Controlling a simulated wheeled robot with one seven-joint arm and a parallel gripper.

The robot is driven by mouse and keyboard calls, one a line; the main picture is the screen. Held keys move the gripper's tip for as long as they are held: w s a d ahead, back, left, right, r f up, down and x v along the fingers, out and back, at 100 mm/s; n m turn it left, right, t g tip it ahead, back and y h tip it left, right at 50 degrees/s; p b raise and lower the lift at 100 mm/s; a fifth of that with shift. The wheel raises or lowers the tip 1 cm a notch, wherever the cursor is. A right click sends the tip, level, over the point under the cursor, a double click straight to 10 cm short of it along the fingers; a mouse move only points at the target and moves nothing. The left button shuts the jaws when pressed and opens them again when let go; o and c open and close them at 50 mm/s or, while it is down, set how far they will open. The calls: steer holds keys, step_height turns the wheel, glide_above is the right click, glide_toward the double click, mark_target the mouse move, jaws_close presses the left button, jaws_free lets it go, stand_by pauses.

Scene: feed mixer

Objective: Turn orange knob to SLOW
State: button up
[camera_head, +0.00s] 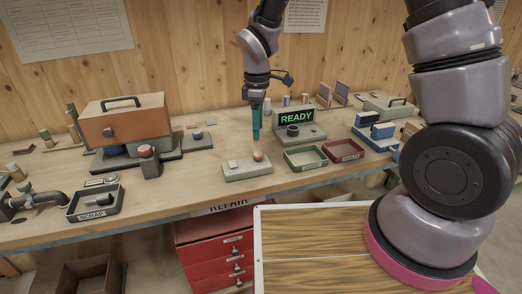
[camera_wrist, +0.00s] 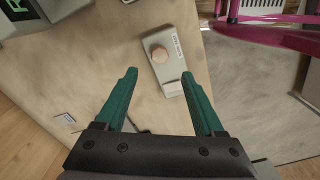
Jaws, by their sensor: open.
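The orange knob (camera_head: 258,156) is a small round tan-orange cap on a low grey box (camera_head: 240,175) near the bench's front edge. In the wrist view the knob (camera_wrist: 159,55) sits on the box (camera_wrist: 171,72), beside a white label too small to read. I cannot tell the knob's setting. My gripper (camera_head: 256,137) points down above the bench, slightly behind the box and apart from it. In the wrist view its two teal fingers (camera_wrist: 159,78) are spread with nothing between them. The knob lies just beyond the fingertips, between their lines.
A grey unit with a green READY screen (camera_head: 296,116) stands right of my gripper. Green (camera_head: 306,153) and red (camera_head: 342,146) trays lie right of the box. A black SCRAP tray (camera_head: 94,209) and a brown-lidded case (camera_head: 125,119) are left.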

mark_target(258, 153)
step_height(258, 153, down, 9)
steer(key=shift+r, duration=0.2)
jaws_close()
